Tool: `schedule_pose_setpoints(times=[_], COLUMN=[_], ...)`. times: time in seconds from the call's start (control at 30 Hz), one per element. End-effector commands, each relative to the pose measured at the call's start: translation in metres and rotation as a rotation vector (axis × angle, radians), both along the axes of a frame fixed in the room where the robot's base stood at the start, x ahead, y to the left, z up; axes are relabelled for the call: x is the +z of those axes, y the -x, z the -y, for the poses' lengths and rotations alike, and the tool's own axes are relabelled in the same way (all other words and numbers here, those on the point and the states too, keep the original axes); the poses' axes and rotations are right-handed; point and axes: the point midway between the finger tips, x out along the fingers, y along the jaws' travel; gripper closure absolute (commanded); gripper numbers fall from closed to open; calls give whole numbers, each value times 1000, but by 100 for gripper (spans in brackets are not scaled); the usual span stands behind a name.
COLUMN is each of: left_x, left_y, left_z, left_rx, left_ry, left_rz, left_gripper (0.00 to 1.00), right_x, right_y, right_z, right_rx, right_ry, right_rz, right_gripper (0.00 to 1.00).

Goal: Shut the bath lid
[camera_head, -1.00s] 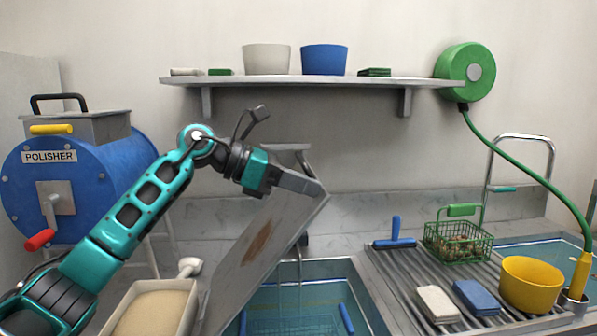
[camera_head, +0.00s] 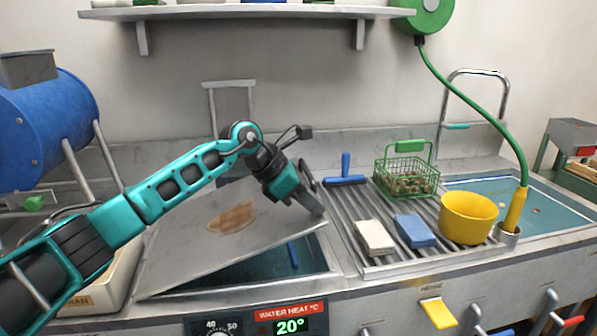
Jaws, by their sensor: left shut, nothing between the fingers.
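The bath lid (camera_head: 190,252) is a grey metal sheet with a brown stain. It lies tilted low over the bath, with a gap still showing at its front and right side. The bath (camera_head: 262,268) shows blue-green water and part of a blue handle under the lid's edge. My left gripper (camera_head: 313,207) is shut and empty, at the lid's right edge on its upper side; whether it touches the lid is hard to tell. My right gripper is not in view.
A ribbed drainboard right of the bath (camera_head: 345,225) holds a blue squeegee (camera_head: 345,172), a green wire basket (camera_head: 407,178), a white block (camera_head: 374,237), a blue block (camera_head: 414,231) and a yellow bowl (camera_head: 467,217). A heat display (camera_head: 290,318) is in front.

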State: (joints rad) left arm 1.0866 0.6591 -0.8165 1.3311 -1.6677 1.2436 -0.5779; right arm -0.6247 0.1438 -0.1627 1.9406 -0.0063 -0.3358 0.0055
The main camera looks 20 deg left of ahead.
Motion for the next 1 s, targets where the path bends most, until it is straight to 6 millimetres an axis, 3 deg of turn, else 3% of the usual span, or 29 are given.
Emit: schedule_pose_setpoints(times=[0.03,0.2,0.4,0.6,1.0], left_x=[-18,-59,-86,-96,-97], left_y=[-3,-10,-14,-15,-15], left_z=[6,16,22,24,24], left_rx=[-3,2,1,1,1], left_ry=[-30,-98,-94,-93,-93], left_rz=[-20,-63,-60,-58,-58], left_gripper=[100,100,100,100,100], right_x=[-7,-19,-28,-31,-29], right_y=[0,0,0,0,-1], right_z=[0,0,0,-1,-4], right_rx=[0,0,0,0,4], right_ry=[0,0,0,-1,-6], right_rz=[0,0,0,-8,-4], right_gripper=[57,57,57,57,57])
